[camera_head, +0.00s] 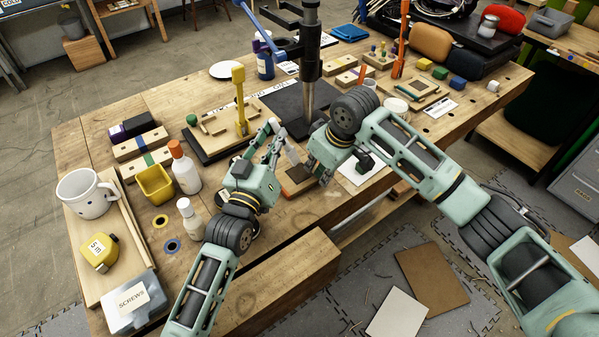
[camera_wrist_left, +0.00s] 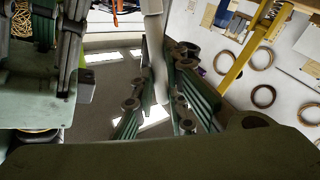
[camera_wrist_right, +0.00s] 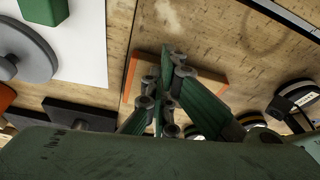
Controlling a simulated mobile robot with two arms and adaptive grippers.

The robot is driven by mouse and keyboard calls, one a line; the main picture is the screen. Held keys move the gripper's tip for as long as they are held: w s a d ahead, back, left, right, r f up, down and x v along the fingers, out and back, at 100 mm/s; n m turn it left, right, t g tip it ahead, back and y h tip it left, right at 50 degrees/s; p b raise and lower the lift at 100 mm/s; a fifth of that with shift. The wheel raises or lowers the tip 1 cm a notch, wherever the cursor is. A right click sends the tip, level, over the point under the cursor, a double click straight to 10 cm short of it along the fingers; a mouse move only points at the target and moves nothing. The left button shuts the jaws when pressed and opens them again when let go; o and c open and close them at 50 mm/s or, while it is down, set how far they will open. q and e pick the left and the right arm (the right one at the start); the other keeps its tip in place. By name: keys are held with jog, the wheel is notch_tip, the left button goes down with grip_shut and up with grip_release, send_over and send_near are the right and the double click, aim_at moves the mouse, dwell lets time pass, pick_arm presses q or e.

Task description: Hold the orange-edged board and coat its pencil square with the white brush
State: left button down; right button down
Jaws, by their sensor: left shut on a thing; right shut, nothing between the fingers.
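The orange-edged board (camera_head: 297,188) lies on the workbench near its front edge, between my two arms. In the right wrist view the board (camera_wrist_right: 208,86) is partly covered by my fingers; I cannot make out a pencil square. My right gripper (camera_head: 318,178) is shut and empty at the board's right side; its fingertips (camera_wrist_right: 166,58) show over the board, contact unclear. My left gripper (camera_head: 275,136) is shut on a slim white thing, apparently the white brush (camera_head: 291,152), held tilted behind the board. Its shaft (camera_wrist_left: 155,55) passes between the fingers; I cannot see its bristles clearly.
A dark mat (camera_head: 296,100) with a post is behind the grippers. A yellow clamp (camera_head: 239,105) stands on a wooden piece to the left. White paper (camera_head: 362,172) lies right of the board. Bottles (camera_head: 185,170) and a yellow bin (camera_head: 155,184) stand left.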

pick_arm(q)
notch_tip(320, 180, up, 7)
jog(key=shift+a, duration=0.15)
dwell(0.6)
dwell(0.3)
jog(key=s+f, duration=0.1)
jog(key=s+a+f, duration=0.2)
jog(key=s, duration=0.1)
dwell(0.4)
jog(key=shift+f, duration=0.1)
jog(key=shift+f, duration=1.65)
jog(key=shift+f, duration=0.25)
jog(key=shift+w, duration=0.1)
